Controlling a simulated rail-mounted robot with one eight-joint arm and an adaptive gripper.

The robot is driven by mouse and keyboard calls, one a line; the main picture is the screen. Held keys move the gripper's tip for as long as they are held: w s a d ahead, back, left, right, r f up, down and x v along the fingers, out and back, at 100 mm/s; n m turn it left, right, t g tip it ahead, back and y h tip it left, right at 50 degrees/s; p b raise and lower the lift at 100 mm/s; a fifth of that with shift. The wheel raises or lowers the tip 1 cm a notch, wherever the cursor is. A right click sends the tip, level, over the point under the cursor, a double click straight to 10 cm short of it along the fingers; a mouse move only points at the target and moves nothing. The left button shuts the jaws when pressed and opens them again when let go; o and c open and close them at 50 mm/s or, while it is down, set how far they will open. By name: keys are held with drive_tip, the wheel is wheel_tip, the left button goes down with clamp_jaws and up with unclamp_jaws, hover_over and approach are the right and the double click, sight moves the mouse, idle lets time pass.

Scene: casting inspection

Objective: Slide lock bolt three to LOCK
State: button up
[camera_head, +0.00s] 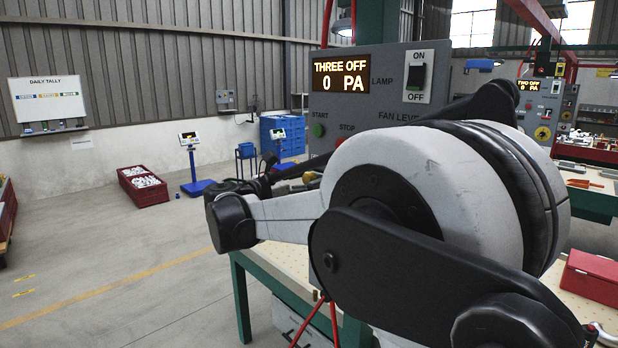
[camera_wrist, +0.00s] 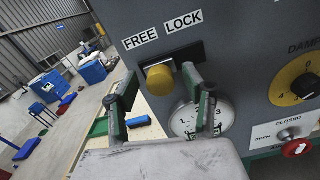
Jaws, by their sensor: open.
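The lock bolt's yellow knob (camera_wrist: 159,80) sticks out of the grey panel in the wrist view, at the FREE end. A dark slot (camera_wrist: 190,54) runs from it under the LOCK label (camera_wrist: 183,22). The FREE label (camera_wrist: 140,41) is above and left of the knob. My gripper (camera_wrist: 160,82) is open, with one finger at each side of the knob in the picture. I cannot tell whether a finger touches it. In the head view, the control panel (camera_head: 345,105) reads THREE OFF, 0 PA. My arm hides much of its lower part there.
A round gauge (camera_wrist: 188,118) sits below the knob, partly behind my right finger. A yellow damper dial (camera_wrist: 298,89) and a red knob (camera_wrist: 298,148) are to the right. A blue object (camera_wrist: 139,121) lies on the table at the left. A red box (camera_head: 592,278) is on the bench.

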drive_tip(key=shift+w+d, duration=0.25)
drive_tip(key=shift+w, duration=0.05)
clamp_jaws()
idle(0.3)
